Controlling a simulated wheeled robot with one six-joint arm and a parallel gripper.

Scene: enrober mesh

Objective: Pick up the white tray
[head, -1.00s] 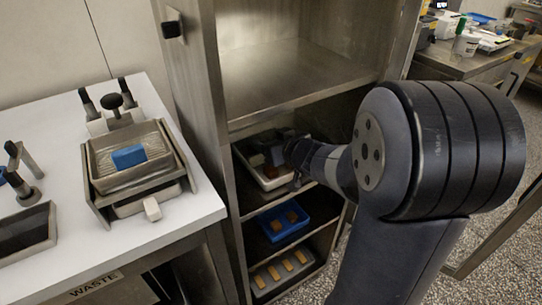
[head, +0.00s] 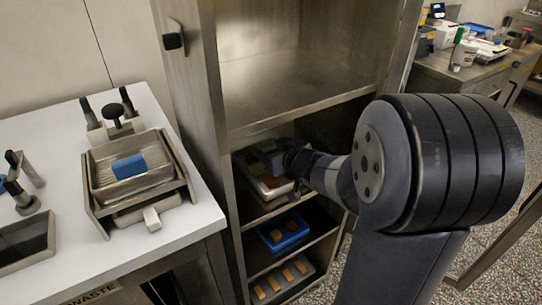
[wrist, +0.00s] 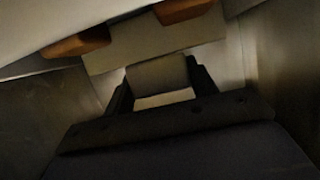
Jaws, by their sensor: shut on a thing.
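The white tray (head: 270,194) is in the steel cabinet, at the level of the upper of the low shelves, with brownish pieces in it. My gripper (head: 291,162) is at the tray's right side in the head view. In the wrist view, the pale tray wall (wrist: 110,58) crosses the top, with orange-brown pieces above its edge. My gripper (wrist: 160,75) is shut on a part of the tray between its two dark fingers. The exact grip contact is dim, and my arm hides part of the tray's right side. I cannot tell whether the tray is clear of the shelf.
A blue tray (head: 284,232) with brown pieces is on the shelf below, and a grey tray (head: 262,290) is lower still. The cabinet's side panel (head: 212,150) stands close left. A white bench (head: 205,215) with a mesh device is at left.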

